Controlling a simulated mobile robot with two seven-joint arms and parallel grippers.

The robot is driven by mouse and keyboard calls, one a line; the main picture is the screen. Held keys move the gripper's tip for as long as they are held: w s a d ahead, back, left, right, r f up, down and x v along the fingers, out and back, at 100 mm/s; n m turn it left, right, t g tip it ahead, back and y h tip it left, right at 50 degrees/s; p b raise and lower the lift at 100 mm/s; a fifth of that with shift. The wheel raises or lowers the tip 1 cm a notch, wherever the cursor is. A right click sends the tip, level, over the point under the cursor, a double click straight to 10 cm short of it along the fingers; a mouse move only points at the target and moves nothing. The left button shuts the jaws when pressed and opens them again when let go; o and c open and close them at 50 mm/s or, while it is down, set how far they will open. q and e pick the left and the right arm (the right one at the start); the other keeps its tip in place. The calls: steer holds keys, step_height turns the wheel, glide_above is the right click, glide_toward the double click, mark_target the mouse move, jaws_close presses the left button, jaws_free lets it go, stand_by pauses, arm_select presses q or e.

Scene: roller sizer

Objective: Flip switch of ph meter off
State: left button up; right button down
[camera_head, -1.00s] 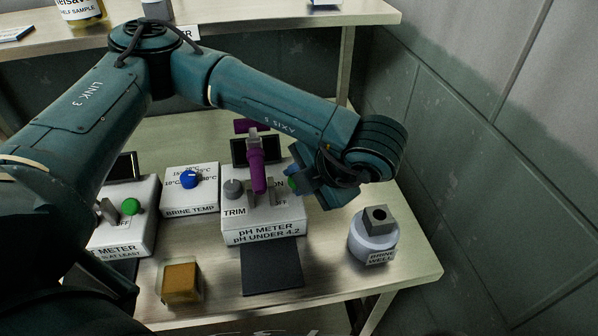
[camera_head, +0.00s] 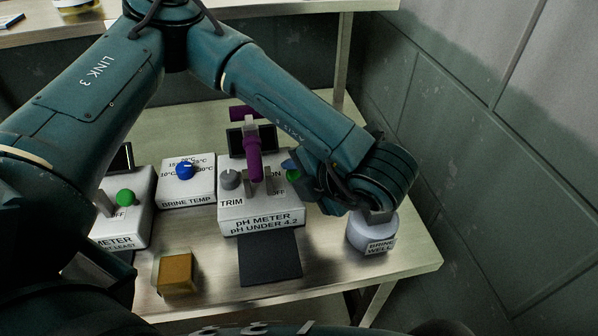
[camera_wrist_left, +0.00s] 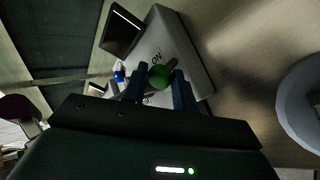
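The pH meter (camera_head: 262,218) is a white box labelled "pH UNDER 4.2", in the middle of the bench. In the left wrist view, the green knob (camera_wrist_left: 160,75) shows between the two blue fingertips (camera_wrist_left: 160,82), with a small gap seeming to show on each side. The gripper looks open around it. My right gripper is not in view.
A purple-handled fixture (camera_head: 253,160) stands on the meter beside a grey TRIM knob (camera_head: 229,179). The brine well (camera_head: 371,234) is right, under my left wrist. The brine temp box (camera_head: 187,183) and another meter (camera_head: 122,225) with a green knob stand left. A yellow block (camera_head: 176,273) sits in front.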

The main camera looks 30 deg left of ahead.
arm_select(q)
steer(key=o, duration=0.4)
steer(key=shift+c, duration=0.2)
steer(key=v, duration=1.3)
steer(key=shift+b, duration=0.4)
steer(key=shift+d, duration=0.1)
